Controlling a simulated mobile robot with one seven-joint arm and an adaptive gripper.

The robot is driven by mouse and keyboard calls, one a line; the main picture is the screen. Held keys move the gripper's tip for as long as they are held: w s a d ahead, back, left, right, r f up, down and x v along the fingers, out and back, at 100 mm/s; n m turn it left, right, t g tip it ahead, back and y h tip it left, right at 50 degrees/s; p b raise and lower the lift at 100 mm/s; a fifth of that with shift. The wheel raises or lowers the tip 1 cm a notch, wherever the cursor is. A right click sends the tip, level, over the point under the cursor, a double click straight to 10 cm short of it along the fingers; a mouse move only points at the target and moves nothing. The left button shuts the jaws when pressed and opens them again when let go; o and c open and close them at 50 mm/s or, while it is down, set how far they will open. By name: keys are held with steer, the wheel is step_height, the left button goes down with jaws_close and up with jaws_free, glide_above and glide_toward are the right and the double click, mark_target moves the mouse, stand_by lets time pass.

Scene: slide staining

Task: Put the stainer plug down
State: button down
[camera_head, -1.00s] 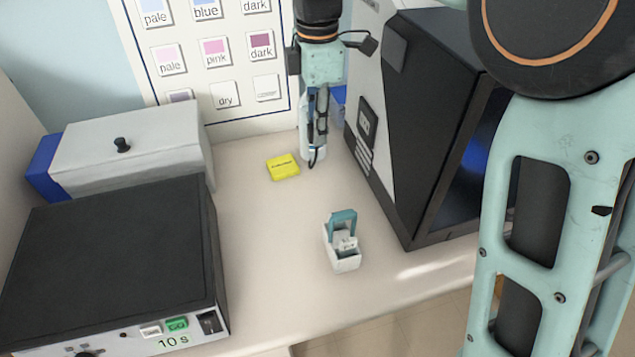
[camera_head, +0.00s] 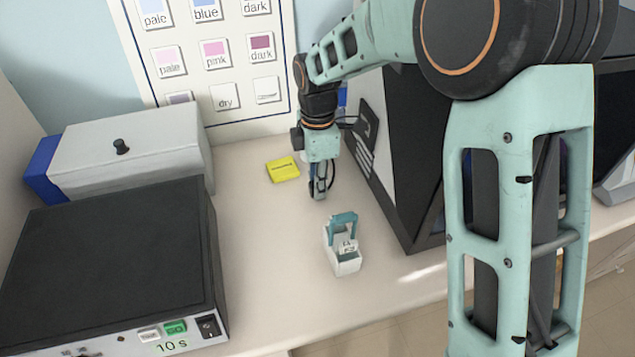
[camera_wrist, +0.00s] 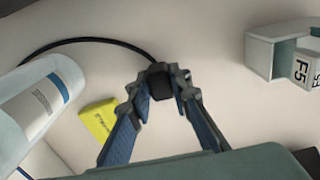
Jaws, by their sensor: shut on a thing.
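The stainer plug (camera_wrist: 158,72) is a small black block between my fingertips in the wrist view. A black cable (camera_wrist: 92,41) runs from it in an arc to the left. My gripper (camera_wrist: 163,84) is shut on the plug; it also shows in the head view (camera_head: 318,192), pointing down low over the bench, behind the white slide carrier. In the head view the plug is too small to make out. I cannot tell whether the plug touches the bench top.
A yellow block (camera_head: 283,169) lies left of my gripper. A white carrier (camera_head: 345,262) with a teal handle stands in front. A black-topped machine (camera_head: 110,265) stands at left, a dark cabinet (camera_head: 398,190) at right. A white bottle (camera_wrist: 38,98) shows in the wrist view.

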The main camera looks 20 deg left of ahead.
steer(key=shift+r, duration=0.1)
steer(key=shift+f+b, duration=0.35)
steer(key=shift+f, duration=0.3)
steer(key=c, duration=1.8)
jaws_free()
steer(key=shift+o, duration=0.2)
steer(key=shift+r, duration=0.2)
step_height(320, 180, up, 13)
steer(key=p, duration=0.1)
